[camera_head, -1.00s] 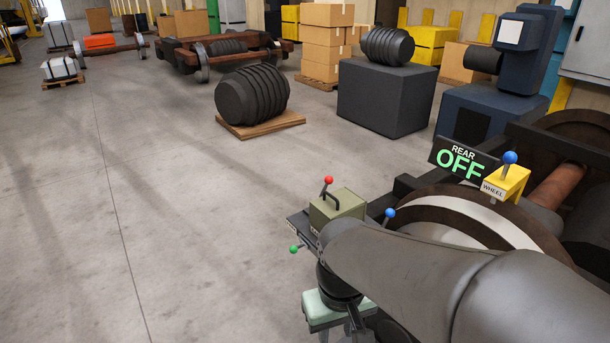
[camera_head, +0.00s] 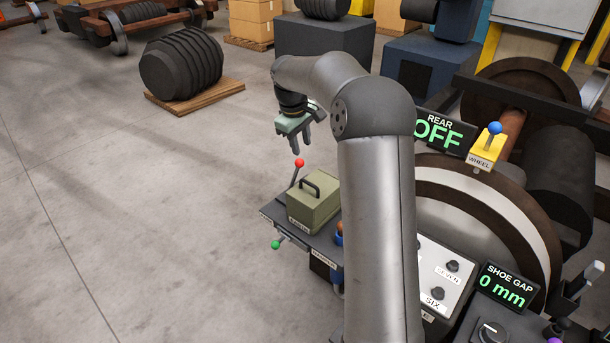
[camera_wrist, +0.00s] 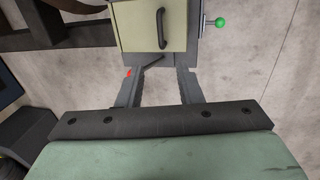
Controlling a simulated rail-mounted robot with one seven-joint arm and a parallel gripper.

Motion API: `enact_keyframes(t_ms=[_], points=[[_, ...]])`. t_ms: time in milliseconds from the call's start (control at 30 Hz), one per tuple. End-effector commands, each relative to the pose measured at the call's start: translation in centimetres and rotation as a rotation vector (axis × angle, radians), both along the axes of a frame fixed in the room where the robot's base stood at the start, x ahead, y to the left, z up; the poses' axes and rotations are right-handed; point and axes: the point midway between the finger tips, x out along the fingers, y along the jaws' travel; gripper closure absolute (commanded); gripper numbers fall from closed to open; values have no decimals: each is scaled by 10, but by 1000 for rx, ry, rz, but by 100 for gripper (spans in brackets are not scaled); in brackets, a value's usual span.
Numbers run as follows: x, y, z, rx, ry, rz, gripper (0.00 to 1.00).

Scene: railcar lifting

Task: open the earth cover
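The earth cover appears to be the olive-green box-shaped lid (camera_head: 314,208) with a dark handle (camera_head: 310,188) on top; its small label is hard to read. It sits closed on a dark panel. In the wrist view the cover (camera_wrist: 135,27) and its handle (camera_wrist: 161,28) are at the top, beyond my fingertips. My gripper (camera_head: 301,147) hangs above and behind the cover, apart from it. In the wrist view my two fingers (camera_wrist: 160,75) are spread with nothing between them. A red-knobbed lever (camera_head: 299,163) stands just behind the cover, below my fingers.
A green knob (camera_head: 276,244) sticks out left of the panel. A yellow WHEEL box (camera_head: 487,148) with a blue-knobbed lever, an OFF display (camera_head: 439,131) and a SHOE GAP display (camera_head: 503,287) reading 0 mm stand right. My arm hides part of the panel. Open floor lies left.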

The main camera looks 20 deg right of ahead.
Motion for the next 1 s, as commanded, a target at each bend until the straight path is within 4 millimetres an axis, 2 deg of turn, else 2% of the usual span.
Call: enact_keyframes(t_ms=[400, 600, 800, 1000], points=[[7, -16, -91, 2, 4, -1, 67], [10, -22, -125, 2, 3, 0, 67], [12, -25, -143, 1, 1, -1, 67], [12, -25, -146, 0, 0, -1, 67]])
